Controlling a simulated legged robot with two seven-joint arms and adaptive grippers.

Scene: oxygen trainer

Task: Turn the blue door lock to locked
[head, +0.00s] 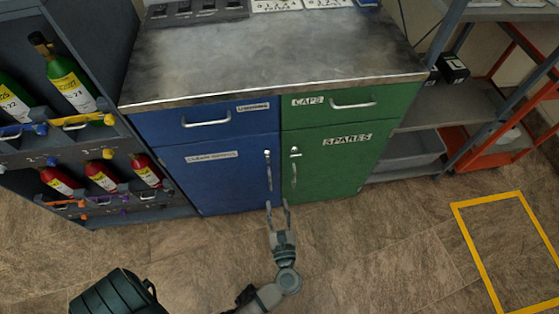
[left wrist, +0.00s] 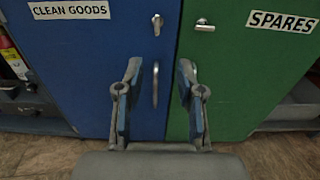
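The blue door (head: 225,175) has a "CLEAN GOODS" label. Its small metal lock (head: 267,154) sits near the upper right edge, and shows in the left wrist view (left wrist: 157,24) with its knob looking upright. The door's vertical pull handle (left wrist: 155,84) hangs below the lock. My left gripper (head: 277,204) is open and empty in front of the doors, below the lock. In the left wrist view its fingers (left wrist: 159,78) appear on either side of the handle, with no visible contact. My right gripper is not in view.
The green "SPARES" door (head: 335,160) adjoins on the right, with its own lock (left wrist: 204,25) turned sideways and a pull handle (head: 294,178). Drawers with bar handles are above, under a metal worktop (head: 260,55). A bottle rack (head: 110,150) stands left, shelving (head: 450,105) right.

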